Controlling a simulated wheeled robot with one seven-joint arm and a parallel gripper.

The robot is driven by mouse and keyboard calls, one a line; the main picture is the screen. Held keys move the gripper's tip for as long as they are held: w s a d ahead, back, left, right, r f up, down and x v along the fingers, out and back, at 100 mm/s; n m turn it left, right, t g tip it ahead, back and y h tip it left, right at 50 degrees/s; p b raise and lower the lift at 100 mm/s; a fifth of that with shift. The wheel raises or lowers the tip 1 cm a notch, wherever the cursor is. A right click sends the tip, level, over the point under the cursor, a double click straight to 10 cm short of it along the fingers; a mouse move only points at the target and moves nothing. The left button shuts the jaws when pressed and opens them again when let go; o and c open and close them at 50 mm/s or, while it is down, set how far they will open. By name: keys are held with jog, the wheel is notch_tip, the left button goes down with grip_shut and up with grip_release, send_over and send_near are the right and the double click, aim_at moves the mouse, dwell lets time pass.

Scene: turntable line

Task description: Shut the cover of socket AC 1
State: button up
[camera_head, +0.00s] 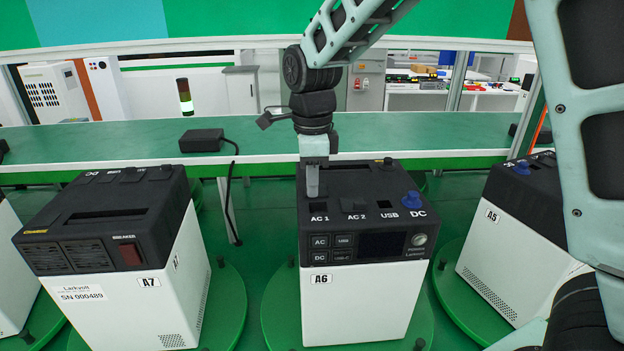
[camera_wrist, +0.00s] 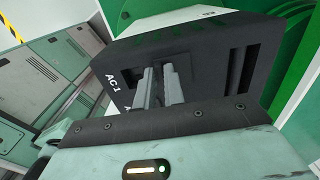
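The power unit A6 (camera_head: 355,285) stands in front of me, white with a black top. Its AC 1 socket (camera_head: 320,206) is at the top's left front, above the printed AC 1 label. My gripper (camera_head: 312,192) points down right over it. In the wrist view my gripper (camera_wrist: 166,100) shows two grey fingers close together over the black top, beside a dark recess (camera_wrist: 131,76) near the AC 1 label. The fingers hide much of the socket and its cover, so the cover's angle and any contact cannot be told.
AC 2 (camera_head: 353,205) is to the right, then USB (camera_head: 387,202) and a blue DC cap (camera_head: 412,198). Units A7 (camera_head: 170,280) and A5 (camera_head: 495,260) stand either side. A green conveyor (camera_head: 420,137) with a black box (camera_head: 201,140) runs behind.

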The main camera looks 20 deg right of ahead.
aim_at(314, 215)
jog(key=shift+s+a, duration=0.1)
jog(key=shift+s, duration=0.1)
grip_shut()
jog(key=s, duration=0.1)
jog(key=s+a, duration=0.1)
jog(key=s, duration=0.3)
jog(key=shift+a, duration=0.35)
jog(key=o, duration=0.6)
grip_release()
jog(key=shift+s, duration=0.1)
jog(key=shift+c, duration=0.2)
jog(key=shift+r, duration=0.6)
notch_tip(314, 215, up, 16)
jog(key=b, duration=0.2)
jog(key=shift+r, duration=0.15)
